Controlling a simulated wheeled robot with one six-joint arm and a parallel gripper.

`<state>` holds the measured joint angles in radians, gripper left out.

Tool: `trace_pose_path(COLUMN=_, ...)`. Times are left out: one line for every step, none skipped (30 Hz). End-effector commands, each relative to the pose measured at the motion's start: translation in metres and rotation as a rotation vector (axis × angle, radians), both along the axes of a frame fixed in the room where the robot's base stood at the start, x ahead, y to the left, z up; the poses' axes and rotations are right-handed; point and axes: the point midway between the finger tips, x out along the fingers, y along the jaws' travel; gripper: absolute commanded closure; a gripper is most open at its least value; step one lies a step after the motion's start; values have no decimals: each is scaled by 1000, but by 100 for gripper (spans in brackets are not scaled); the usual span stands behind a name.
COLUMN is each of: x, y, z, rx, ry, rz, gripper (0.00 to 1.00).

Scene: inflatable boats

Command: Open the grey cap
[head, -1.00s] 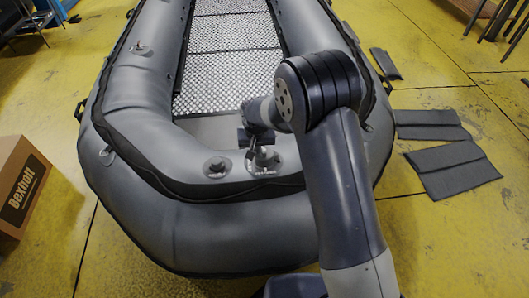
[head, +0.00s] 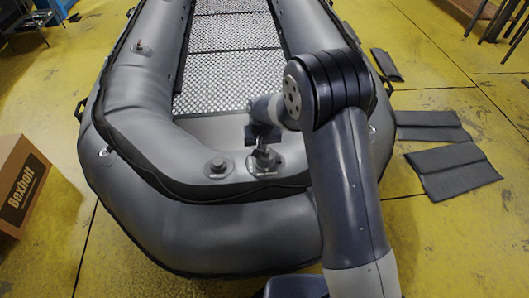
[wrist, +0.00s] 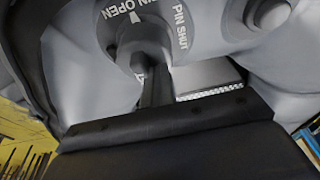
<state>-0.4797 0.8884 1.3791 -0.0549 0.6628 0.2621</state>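The grey boat's near end carries two round valve fittings. The right fitting (head: 264,162) is partly hidden by my gripper (head: 262,147) in the head view. In the wrist view its pale ring (wrist: 182,30) reads "PIN OPEN" and "PIN SHUT", with a darker grey cap or knob (wrist: 140,42) in the middle. My gripper's dark fingers (wrist: 156,88) reach to this knob and overlap its lower edge. They look close together, but I cannot tell whether they grip it. The left fitting, with a round grey top (head: 217,165), stands clear of my gripper.
The inflatable boat's tube (head: 150,115) curves around a metal-plate floor (head: 230,68). A cardboard box (head: 22,188) stands at left. Dark pads (head: 450,170) lie on the yellow floor at right. Another fitting (wrist: 270,12) shows at the wrist view's upper right.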

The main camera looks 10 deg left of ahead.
Motion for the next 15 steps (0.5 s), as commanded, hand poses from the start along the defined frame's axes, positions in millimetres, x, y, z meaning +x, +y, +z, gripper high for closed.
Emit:
trace_pose_path(x=-3, y=-18, z=-8, rx=-29, ry=24, rz=-7, gripper=100)
trace_pose_path(x=-2, y=-19, z=-8, rx=-29, ry=24, rz=-7, gripper=100)
trace_pose_path(x=-2, y=-19, z=-7, rx=-29, ry=24, rz=-7, gripper=100)
trace_pose_path(x=-2, y=-20, z=-7, rx=-29, ry=24, rz=-7, gripper=100)
trace_pose_path(x=-2, y=-20, z=-6, rx=-29, ry=24, rz=-7, gripper=100)
trace_pose_path(x=-2, y=-21, z=-6, rx=-29, ry=24, rz=-6, gripper=100)
trace_pose_path(x=-2, y=-21, z=-6, rx=-29, ry=24, rz=-6, gripper=100)
trace_pose_path(x=-1, y=-21, z=-6, rx=-29, ry=24, rz=-6, gripper=100)
trace_pose_path(x=-1, y=-22, z=-5, rx=-29, ry=24, rz=-6, gripper=100)
trace_pose_path(x=-1, y=-22, z=-5, rx=-29, ry=24, rz=-6, gripper=100)
trace_pose_path(x=-1, y=-23, z=-4, rx=-29, ry=24, rz=-6, gripper=100)
trace_pose_path(x=0, y=-24, z=-3, rx=-29, ry=24, rz=-6, gripper=100)
trace_pose_path(x=0, y=-25, z=-2, rx=-29, ry=24, rz=-6, gripper=100)
trace_pose_path(x=0, y=-26, z=-2, rx=-29, ry=24, rz=-6, gripper=100)
trace_pose_path(x=1, y=-27, z=0, rx=-29, ry=25, rz=-5, gripper=100)
